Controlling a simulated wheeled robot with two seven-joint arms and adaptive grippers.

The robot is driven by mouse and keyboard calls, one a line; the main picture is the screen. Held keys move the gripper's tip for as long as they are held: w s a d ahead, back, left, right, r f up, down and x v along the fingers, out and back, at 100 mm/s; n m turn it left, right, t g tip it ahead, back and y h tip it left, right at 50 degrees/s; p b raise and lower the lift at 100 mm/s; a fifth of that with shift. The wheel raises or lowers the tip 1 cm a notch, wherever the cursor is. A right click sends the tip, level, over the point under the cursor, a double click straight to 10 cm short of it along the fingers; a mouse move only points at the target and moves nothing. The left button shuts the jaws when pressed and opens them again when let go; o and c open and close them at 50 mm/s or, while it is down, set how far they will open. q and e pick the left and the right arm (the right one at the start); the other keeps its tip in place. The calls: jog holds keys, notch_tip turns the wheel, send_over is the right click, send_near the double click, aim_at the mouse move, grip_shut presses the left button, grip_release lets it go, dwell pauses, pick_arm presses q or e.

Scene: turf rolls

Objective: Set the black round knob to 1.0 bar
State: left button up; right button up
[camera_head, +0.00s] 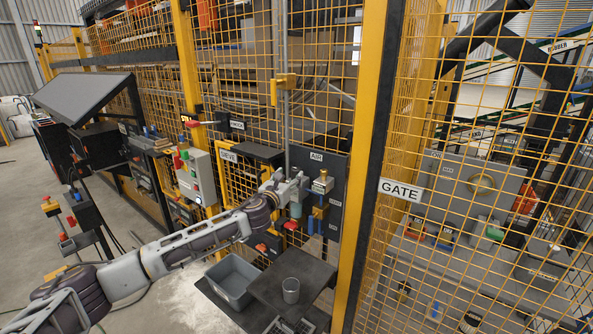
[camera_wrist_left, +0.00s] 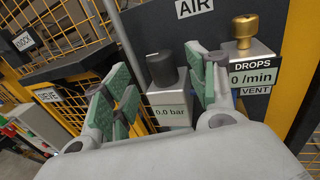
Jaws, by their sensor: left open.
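The black round knob (camera_wrist_left: 162,68) sits on top of a grey regulator block (camera_wrist_left: 172,122) in the left wrist view, under the AIR sign (camera_wrist_left: 194,7). The block's display reads 0.0 bar. My left gripper (camera_wrist_left: 160,72) is open, with green-padded fingers to the left and right of the knob. Gaps show between the fingers and the knob, so they look apart from it. In the head view my left gripper (camera_head: 291,184) is at the AIR panel (camera_head: 334,167) and hides most of the regulator. My right gripper is out of view.
A brass knob (camera_wrist_left: 245,28) stands on the DROPS and VENT unit (camera_wrist_left: 252,75), close right of my gripper. Yellow mesh fencing and a GATE post (camera_head: 366,150) stand to the right. Below are a grey bin (camera_head: 232,278) and a dark shelf (camera_head: 312,268) with a clear cup (camera_head: 290,290).

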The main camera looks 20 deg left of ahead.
aim_at(294, 172)
pick_arm(q)
jog(key=shift+w+d+r+p, duration=0.15)
jog(key=shift+w+p, duration=0.15)
jog(key=shift+w, duration=1.4)
jog(key=shift+w+d+p, duration=0.15)
jog(key=shift+w+p, duration=0.15)
jog(key=shift+w, duration=1.65)
jog(key=c, duration=1.1)
jog(key=shift+o, duration=0.2)
